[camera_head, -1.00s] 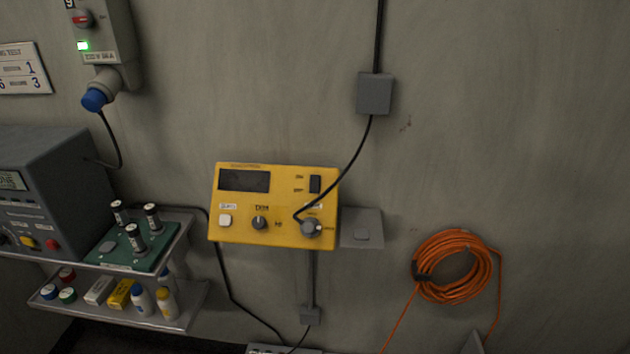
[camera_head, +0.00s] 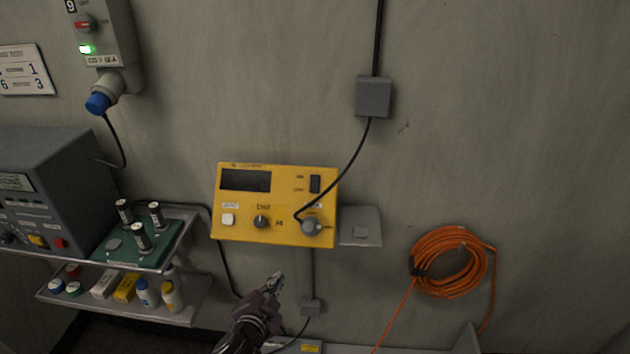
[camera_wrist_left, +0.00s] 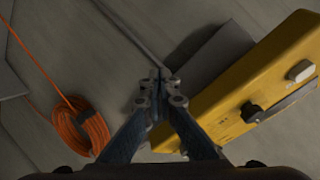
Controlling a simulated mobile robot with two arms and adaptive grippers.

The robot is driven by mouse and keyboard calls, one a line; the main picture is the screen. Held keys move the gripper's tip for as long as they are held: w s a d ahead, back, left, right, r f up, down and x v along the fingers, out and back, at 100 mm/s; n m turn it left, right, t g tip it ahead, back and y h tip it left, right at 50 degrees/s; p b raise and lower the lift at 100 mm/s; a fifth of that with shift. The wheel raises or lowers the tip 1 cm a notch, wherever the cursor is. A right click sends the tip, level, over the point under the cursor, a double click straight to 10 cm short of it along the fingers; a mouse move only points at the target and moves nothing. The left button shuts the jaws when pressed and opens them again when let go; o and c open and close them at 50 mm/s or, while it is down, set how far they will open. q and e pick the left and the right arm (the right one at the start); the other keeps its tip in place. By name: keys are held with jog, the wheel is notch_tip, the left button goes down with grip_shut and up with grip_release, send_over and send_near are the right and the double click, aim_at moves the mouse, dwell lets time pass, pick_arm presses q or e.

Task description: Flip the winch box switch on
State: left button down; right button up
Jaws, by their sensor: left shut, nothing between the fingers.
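The yellow winch box (camera_head: 285,178) is mounted on the wall in the middle of the head view. It has a dark display, a black rocker switch (camera_head: 315,184) at its upper right, a white button (camera_head: 228,219) and two knobs. My left gripper (camera_head: 277,281) is shut and empty, below the box and apart from it in the head view. In the left wrist view the shut fingers (camera_wrist_left: 160,75) show in the middle, with the yellow box (camera_wrist_left: 225,100) at the right. The rocker switch is not visible in that view. My right gripper is not in view.
A black cable crosses the box's right side from a grey junction box (camera_head: 374,97). A grey plate (camera_head: 372,226) sits right of the box. An orange cable coil (camera_head: 447,262) hangs at the right. A shelf (camera_head: 190,306) with bottles and a grey instrument (camera_head: 50,180) stand at the left.

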aim_at(315, 184)
pick_arm(q)
jog(key=w+d+r+m+t+h, duration=0.1)
jog(key=d+r+m, duration=0.1)
jog(key=r, duration=0.7)
jog(key=w+d+r+m+t+h+p, duration=0.1)
jog(key=w+d+r+m+t+h, duration=0.1)
jog(key=r, duration=0.7)
jog(key=w+d+r+m+t+h, duration=0.1)
jog(key=d+r, duration=0.3)
jog(key=r, duration=0.5)
jog(key=shift+w+d+m+t+h+p, duration=0.2)
jog(key=shift+m+t+h+p, duration=0.2)
jog(key=shift+m+t, duration=0.3)
jog(key=shift+s, duration=0.1)
jog(key=shift+w+f+b, duration=0.4)
jog(key=shift+b, duration=0.15)
jog(key=w+f+b, duration=0.2)
jog(key=w+b, duration=0.1)
jog(key=w+f+b, duration=0.1)
jog(key=w+b, duration=0.1)
jog(key=shift+w+d+f, duration=0.1)
jog(key=shift+w+f, duration=0.15)
jog(key=shift+f, duration=0.1)
jog(key=shift+w+f+b, duration=0.2)
jog(key=shift+w+b, duration=0.15)
jog(key=shift+w, duration=0.2)
jog(key=shift+w+f, duration=0.1)
